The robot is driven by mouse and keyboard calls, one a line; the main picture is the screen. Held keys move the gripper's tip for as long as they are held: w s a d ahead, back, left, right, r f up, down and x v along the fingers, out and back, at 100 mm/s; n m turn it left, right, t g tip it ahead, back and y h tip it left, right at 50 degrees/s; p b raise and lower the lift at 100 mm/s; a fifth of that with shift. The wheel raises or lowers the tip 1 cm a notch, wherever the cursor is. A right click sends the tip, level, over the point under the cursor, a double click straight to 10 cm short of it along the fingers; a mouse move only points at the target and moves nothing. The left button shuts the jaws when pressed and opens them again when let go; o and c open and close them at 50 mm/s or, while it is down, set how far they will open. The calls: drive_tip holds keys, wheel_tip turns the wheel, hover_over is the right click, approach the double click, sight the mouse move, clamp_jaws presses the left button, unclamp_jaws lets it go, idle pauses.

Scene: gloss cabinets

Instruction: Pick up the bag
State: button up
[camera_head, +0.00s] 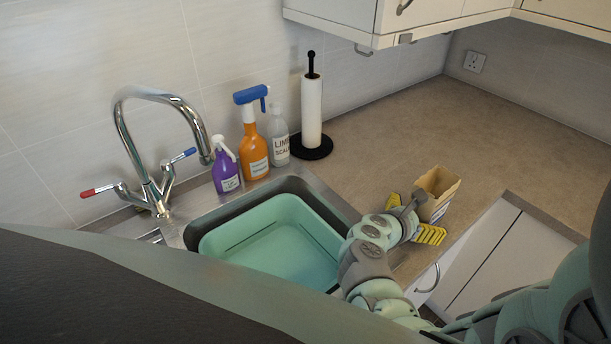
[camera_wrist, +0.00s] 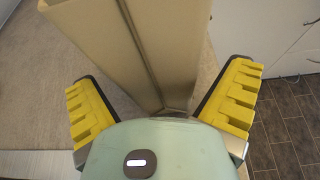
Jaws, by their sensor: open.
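The bag (camera_head: 437,190) is a small brown paper bag with an open top, standing upright on the worktop near its front edge. It also fills the upper middle of the wrist view (camera_wrist: 150,50), where its creased side shows close up. My gripper (camera_head: 413,215) is at the bag's near side, with yellow finger pads. In the wrist view my gripper (camera_wrist: 165,105) is open, with one pad to the left and one to the right of the bag's lower end. Whether either pad touches the bag cannot be told. The bag's far side is hidden.
A sink with a green basin (camera_head: 215,246) lies to the left, with a tap (camera_head: 150,190) behind it. A purple spray bottle (camera_head: 225,168), an orange spray bottle (camera_head: 253,150), a clear bottle (camera_head: 278,138) and a paper towel holder (camera_head: 311,110) stand behind. The worktop (camera_head: 480,130) behind the bag is clear.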

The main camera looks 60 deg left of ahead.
drive_tip(key=shift+w+a+f, duration=0.1)
drive_tip(key=shift+w, duration=0.25)
drive_tip(key=c, duration=1.3)
drive_tip(key=shift+c, duration=0.2)
wheel_tip(320, 180, up, 10)
